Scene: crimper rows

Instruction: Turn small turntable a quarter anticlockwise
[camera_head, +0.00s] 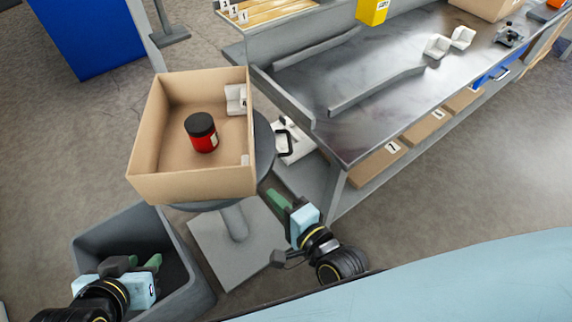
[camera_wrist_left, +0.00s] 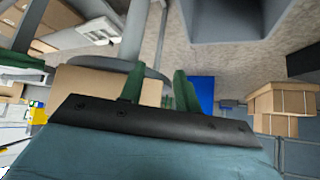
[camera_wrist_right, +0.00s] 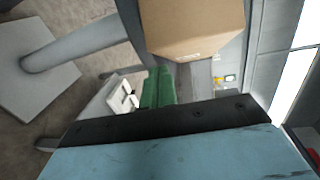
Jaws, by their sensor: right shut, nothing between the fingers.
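The small turntable (camera_head: 264,148) is a grey round disc on a pedestal with a square base (camera_head: 215,255). An open cardboard box (camera_head: 190,185) covers most of it. In the box are a red jar with a black lid (camera_head: 203,141) and white pieces (camera_head: 236,99). My right gripper (camera_head: 272,195) is shut and empty, just right of the box's near right corner; its green fingers also show in the right wrist view (camera_wrist_right: 157,87), below the box (camera_wrist_right: 190,28). My left gripper (camera_head: 143,264) is over the grey bin, its fingers apart and empty in the left wrist view (camera_wrist_left: 158,88).
A grey bin (camera_head: 195,280) stands at the lower left, below the box. A metal workbench (camera_head: 370,100) with raised rails is to the right, cardboard boxes (camera_head: 375,165) on its lower shelf. A white object with a black handle (camera_head: 290,142) lies between turntable and bench.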

